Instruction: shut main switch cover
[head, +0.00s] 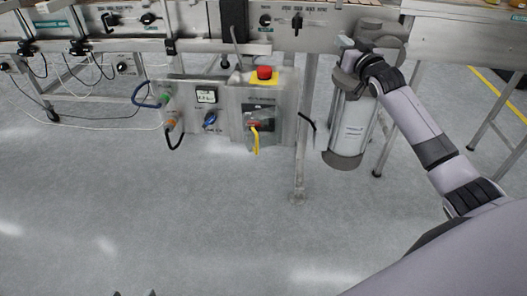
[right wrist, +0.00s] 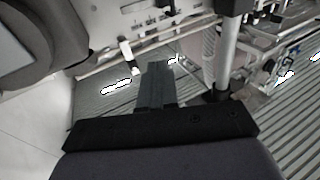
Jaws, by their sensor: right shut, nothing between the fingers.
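The main switch (head: 254,126), red and yellow, sits low on the front of a grey control box (head: 286,118). A pale, see-through area around it seems to be its cover; I cannot tell clearly how far it stands open. My right gripper (head: 347,44) is up and to the right of the box, near the machine's front rail and apart from the switch. In the right wrist view its fingers (right wrist: 156,68) are together and empty, and no switch is recognisable there. Two small dark tips at the bottom edge of the head view seem to be my left gripper (head: 134,293).
A red emergency button (head: 264,72) on a yellow plate tops the box. A panel with a display (head: 206,96) and a blue knob (head: 210,118) adjoins it at left, with cables (head: 140,95). A metal leg (head: 303,150) stands at right. The floor (head: 200,220) in front is clear.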

